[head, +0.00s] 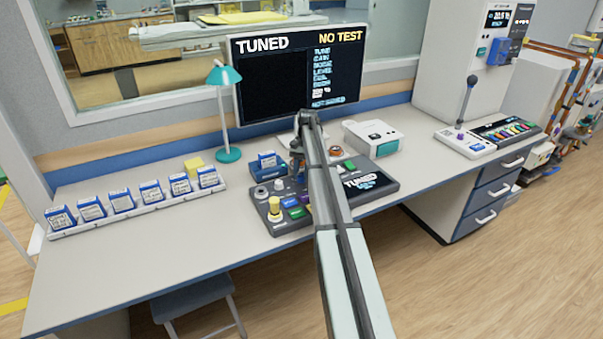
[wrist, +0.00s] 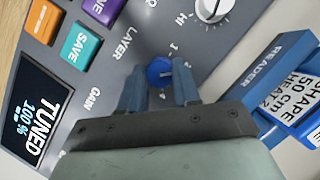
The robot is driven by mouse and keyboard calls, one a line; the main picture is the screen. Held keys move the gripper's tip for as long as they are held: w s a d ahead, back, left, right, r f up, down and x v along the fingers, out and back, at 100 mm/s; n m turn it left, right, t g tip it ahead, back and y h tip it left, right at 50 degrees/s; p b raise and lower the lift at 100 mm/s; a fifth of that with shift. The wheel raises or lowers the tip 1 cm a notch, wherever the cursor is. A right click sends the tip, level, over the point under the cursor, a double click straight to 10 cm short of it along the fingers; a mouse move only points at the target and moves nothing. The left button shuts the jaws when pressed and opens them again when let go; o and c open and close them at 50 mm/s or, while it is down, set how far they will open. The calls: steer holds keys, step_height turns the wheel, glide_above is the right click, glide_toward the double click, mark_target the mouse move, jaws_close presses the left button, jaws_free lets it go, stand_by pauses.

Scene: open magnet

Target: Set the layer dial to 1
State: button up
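The layer dial (wrist: 159,71) is a small round blue knob on the dark console, beside the printed word LAYER in the wrist view. Small numbers stand around its right side. A pale pointer mark on it faces roughly right, but the exact number it meets is hard to read. My gripper (wrist: 160,80) has one blue-grey finger on each side of the dial, close against it with no clear gap. In the head view my gripper (head: 299,165) is over the console (head: 330,203), and my arm hides the dial.
Close by are a white knob (wrist: 212,8), the READER block (wrist: 270,75) with a labelled cartridge, and coloured buttons such as SAVE (wrist: 80,47). The monitor (head: 270,85) stands behind and reads TUNED and NO TEST. The desk's left front is clear.

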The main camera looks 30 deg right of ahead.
steer(key=o, duration=0.5)
steer(key=shift+c, duration=0.2)
steer(key=shift+w+d+r, duration=0.2)
steer(key=shift+r, duration=0.3)
steer(key=v, duration=0.4)
steer(key=shift+w+d, duration=0.35)
steer(key=shift+w, duration=0.1)
steer(key=w+d, duration=0.7)
steer(key=shift+w+d, duration=0.2)
steer(key=shift+w, duration=0.15)
